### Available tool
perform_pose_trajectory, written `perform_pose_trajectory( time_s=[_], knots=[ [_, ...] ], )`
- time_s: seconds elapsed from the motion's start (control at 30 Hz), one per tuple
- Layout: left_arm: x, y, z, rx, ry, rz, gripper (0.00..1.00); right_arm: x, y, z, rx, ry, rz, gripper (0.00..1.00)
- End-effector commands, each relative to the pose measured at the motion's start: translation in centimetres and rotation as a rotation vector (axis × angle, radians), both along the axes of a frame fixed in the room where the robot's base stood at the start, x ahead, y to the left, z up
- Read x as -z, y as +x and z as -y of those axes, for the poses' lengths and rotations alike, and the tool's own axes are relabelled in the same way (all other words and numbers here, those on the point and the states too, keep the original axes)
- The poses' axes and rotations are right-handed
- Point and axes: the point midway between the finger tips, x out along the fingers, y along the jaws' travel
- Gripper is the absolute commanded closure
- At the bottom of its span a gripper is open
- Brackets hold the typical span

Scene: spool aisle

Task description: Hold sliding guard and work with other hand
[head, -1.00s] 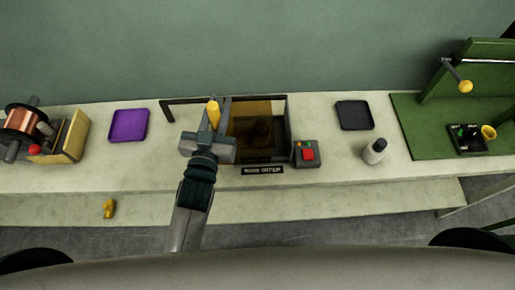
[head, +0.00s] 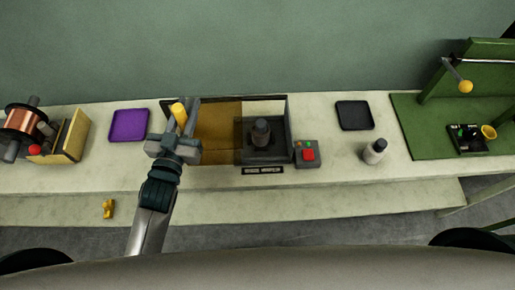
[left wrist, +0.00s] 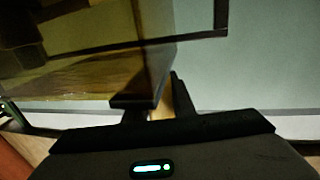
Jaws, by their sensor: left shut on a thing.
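The sliding guard (head: 220,135) is an amber see-through panel in a dark frame. In the head view it stands to the left, partly in front of a dark machine box (head: 268,154). A dark grey part (head: 261,131) stands upright inside the box, in plain sight. My left gripper (head: 178,128) is shut on the guard's yellow handle (head: 179,112) at the panel's left end. In the left wrist view the amber panel (left wrist: 90,75) fills the left side, and the fingers hide most of the handle. My right gripper is not in view.
A control box with a red button (head: 308,154) stands right of the machine. A copper spool (head: 27,124) is far left, a green station (head: 440,130) far right.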

Motion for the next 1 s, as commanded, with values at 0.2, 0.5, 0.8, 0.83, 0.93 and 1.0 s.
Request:
perform_pose_trajectory(
  time_s=[0.2, 0.5, 0.8, 0.83, 0.93, 1.0],
  knots=[
    [0.1, 0.0, -2.0, -0.001, 0.004, -0.001, 1.0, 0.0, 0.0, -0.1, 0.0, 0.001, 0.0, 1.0],
    [0.0, 0.0, -4.3, -0.001, 0.003, 0.0, 1.0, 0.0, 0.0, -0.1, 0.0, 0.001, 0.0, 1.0],
    [0.0, 0.0, -4.9, -0.002, 0.001, 0.0, 1.0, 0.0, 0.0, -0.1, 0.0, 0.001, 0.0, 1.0],
    [0.0, 0.0, -4.9, -0.002, 0.001, 0.0, 1.0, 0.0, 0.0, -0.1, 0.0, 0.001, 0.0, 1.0],
    [0.0, 0.0, -4.8, -0.002, 0.001, 0.0, 1.0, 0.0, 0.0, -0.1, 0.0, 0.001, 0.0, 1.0],
    [0.0, 0.0, -4.8, -0.002, 0.001, 0.0, 1.0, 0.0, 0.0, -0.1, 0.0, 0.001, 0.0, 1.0]
  ],
)
